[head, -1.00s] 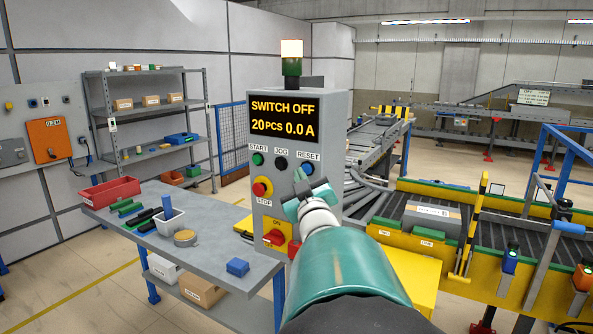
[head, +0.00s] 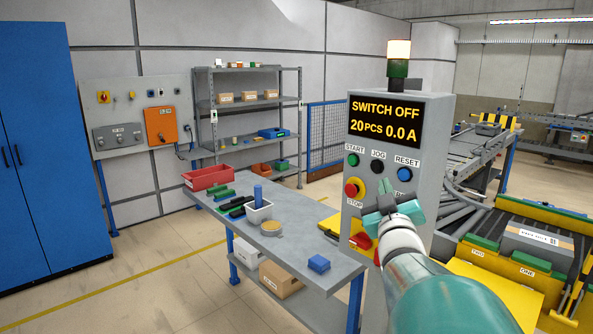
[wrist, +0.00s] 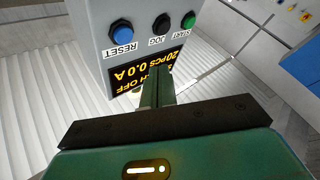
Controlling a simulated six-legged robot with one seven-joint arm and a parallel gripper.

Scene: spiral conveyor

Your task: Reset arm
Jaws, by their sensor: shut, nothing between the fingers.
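My gripper (head: 384,208) is shut and empty in front of the grey control panel (head: 437,130), over the lower part of its face. In the head view the teal and white arm reaches up from the lower right. The panel's screen (head: 385,122) reads "SWITCH OFF 20PCS 0.0A". A blue RESET button (head: 404,174), a black JOG button (head: 377,166), a green START button (head: 352,160) and a red STOP knob (head: 354,188) show. A red switch (head: 361,241) is partly hidden. In the wrist view the panel appears upside down beyond the shut fingers (wrist: 157,85).
A grey workbench (head: 300,235) with a red bin (head: 206,178), a white bin and a blue block stands left of the panel. A blue cabinet (head: 45,150) stands far left. Open floor lies at the lower left.

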